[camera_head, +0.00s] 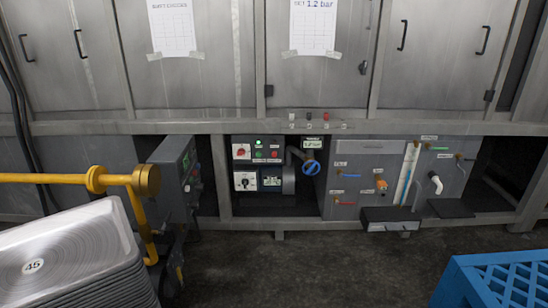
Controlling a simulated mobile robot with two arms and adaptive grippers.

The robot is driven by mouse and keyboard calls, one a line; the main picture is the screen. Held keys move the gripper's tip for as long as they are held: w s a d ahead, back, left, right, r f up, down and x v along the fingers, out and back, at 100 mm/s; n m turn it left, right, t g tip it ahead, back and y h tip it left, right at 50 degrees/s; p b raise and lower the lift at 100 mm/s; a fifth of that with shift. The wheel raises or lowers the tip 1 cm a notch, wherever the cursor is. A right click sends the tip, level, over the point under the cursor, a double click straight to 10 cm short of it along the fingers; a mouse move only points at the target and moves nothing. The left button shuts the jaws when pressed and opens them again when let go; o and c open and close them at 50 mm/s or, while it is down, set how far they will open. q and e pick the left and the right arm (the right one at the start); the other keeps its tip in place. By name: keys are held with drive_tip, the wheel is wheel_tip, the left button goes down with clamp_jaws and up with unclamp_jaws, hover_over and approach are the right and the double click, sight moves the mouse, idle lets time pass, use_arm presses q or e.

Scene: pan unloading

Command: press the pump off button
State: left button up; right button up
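A control panel (257,165) sits in the open bay under the cabinets, at the middle of the head view. Its upper part has a red rotary knob (241,152), a lit green lamp (258,142), a small green button (258,154) and a small red button (275,154). The labels are too small to read, so I cannot tell for certain which is the pump off button. Below are a black-and-white dial (245,182) and a small display (271,181). Neither of my grippers shows in this view.
A blue valve wheel (311,168) is right of the panel. A grey box (172,180) with a green display juts out at left, beside a yellow pipe (60,179). Stacked metal pans (65,250) fill the lower left; a blue crate (500,278) the lower right. Open floor (330,265) lies between.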

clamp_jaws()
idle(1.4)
